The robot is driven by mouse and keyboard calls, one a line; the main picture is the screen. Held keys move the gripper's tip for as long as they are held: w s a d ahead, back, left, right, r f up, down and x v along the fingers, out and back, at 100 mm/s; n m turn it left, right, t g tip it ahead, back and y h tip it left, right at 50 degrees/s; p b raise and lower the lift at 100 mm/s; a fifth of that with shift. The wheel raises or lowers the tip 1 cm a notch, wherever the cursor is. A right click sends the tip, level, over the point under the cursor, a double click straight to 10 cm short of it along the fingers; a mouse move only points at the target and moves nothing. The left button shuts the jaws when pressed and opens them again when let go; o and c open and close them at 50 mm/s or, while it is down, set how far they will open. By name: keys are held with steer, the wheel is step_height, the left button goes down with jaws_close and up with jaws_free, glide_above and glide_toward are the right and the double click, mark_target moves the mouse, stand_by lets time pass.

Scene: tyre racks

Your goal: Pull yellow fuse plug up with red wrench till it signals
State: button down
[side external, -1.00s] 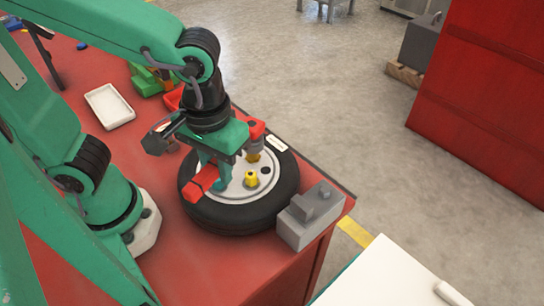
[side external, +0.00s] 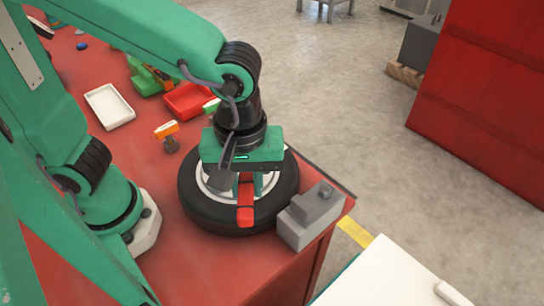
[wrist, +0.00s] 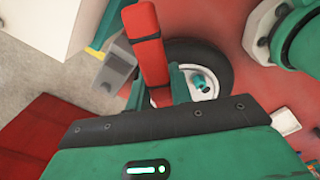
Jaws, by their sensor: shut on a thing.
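The red wrench (side external: 246,205) is held in my gripper (side external: 253,186), with its handle pointing toward the front of the picture. It also shows in the wrist view (wrist: 147,45) between the two green fingers (wrist: 157,90). My gripper is over the tyre (side external: 200,211), which lies flat with a pale hub (side external: 207,187). In the side view my gripper and wrench hide the yellow fuse plug. A small yellowish part (wrist: 160,98) shows beneath the wrench in the wrist view; I cannot tell whether the wrench grips it. A teal piece (wrist: 203,84) stands on the hub.
A grey block device (side external: 308,217) stands close to the tyre at the table's right corner. The front of the red table (side external: 190,270) is clear.

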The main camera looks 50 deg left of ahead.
steer(key=shift+f, duration=0.15)
steer(key=shift+f, duration=2.25)
steer(key=shift+f, duration=1.4)
steer(key=shift+s+a, duration=0.1)
steer(key=shift+s+a+f+m, duration=0.1)
steer(key=shift+s+a+m, duration=0.45)
steer(key=shift+a+m, duration=0.6)
steer(key=shift+s+a+r+m, duration=0.1)
steer(key=shift+s+a+m, duration=0.65)
steer(key=shift+m, duration=0.65)
steer(key=shift+s+a+f+m, duration=0.1)
steer(key=shift+s+a+m, duration=0.3)
steer(key=shift+a+m, duration=0.8)
steer(key=shift+d, duration=0.25)
